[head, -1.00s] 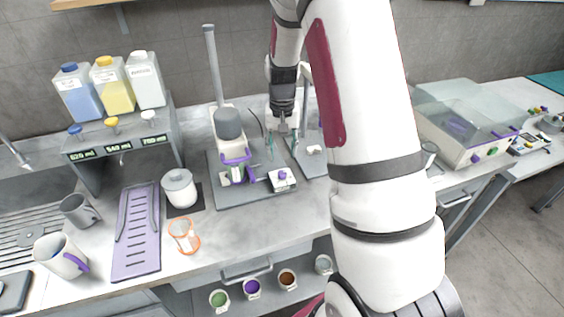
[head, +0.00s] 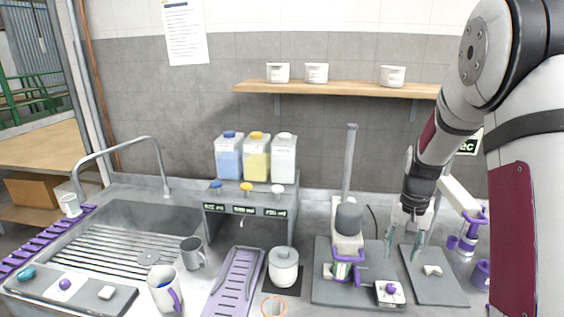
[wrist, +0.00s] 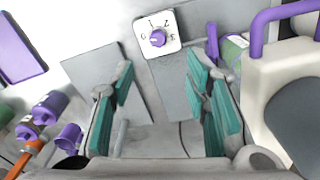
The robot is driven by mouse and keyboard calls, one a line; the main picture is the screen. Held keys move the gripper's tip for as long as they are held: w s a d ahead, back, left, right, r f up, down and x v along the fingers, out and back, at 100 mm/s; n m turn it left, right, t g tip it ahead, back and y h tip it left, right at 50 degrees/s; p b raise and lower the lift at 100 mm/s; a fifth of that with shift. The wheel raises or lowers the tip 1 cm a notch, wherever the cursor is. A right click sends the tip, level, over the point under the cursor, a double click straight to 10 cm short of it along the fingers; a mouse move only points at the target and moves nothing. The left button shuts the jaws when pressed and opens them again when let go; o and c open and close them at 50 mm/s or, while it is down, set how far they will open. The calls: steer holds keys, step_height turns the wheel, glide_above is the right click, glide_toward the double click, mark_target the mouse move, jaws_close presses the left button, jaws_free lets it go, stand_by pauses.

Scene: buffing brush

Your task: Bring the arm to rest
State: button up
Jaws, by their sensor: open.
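My gripper (head: 403,242) hangs fingers-down at the right of the head view, over the gap between two grey base plates. Its two teal-padded fingers stand apart with nothing between them. In the wrist view the open fingers (wrist: 166,100) frame bare grey plate and pale bench. My white and maroon arm fills the right edge of the head view and hides what lies behind it. Left of my gripper stands a bench machine (head: 347,240) with a grey head and purple handle. A white dial box (head: 390,293) with a purple knob sits below; it also shows in the wrist view (wrist: 157,36).
A dispenser rack (head: 248,208) holds blue, yellow and white bottles. A lidded white pot (head: 284,267), a purple tray (head: 234,283), two mugs and a sink (head: 140,220) lie to the left. A shelf (head: 335,88) with several tubs is above. Purple fixtures (head: 468,232) stand right of my gripper.

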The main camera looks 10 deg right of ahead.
steer(key=s+a+r+n+t, duration=0.2)
steer(key=s+a+r, duration=0.2)
steer(key=a+r, duration=0.45)
steer(key=s+a+r+n+t, duration=0.1)
steer(key=s+a+r, duration=0.3)
steer(key=s, duration=0.5)
steer(key=s+a+r+n+t, duration=0.2)
steer(key=s+a+r+n, duration=0.1)
steer(key=s+a+r, duration=0.2)
steer(key=s+r, duration=0.2)
steer(key=s, duration=0.2)
steer(key=shift+s+r+n+b, duration=0.2)
steer(key=shift+s+n+b, duration=0.1)
steer(key=shift+b, duration=0.1)
steer(key=shift+a, duration=0.1)
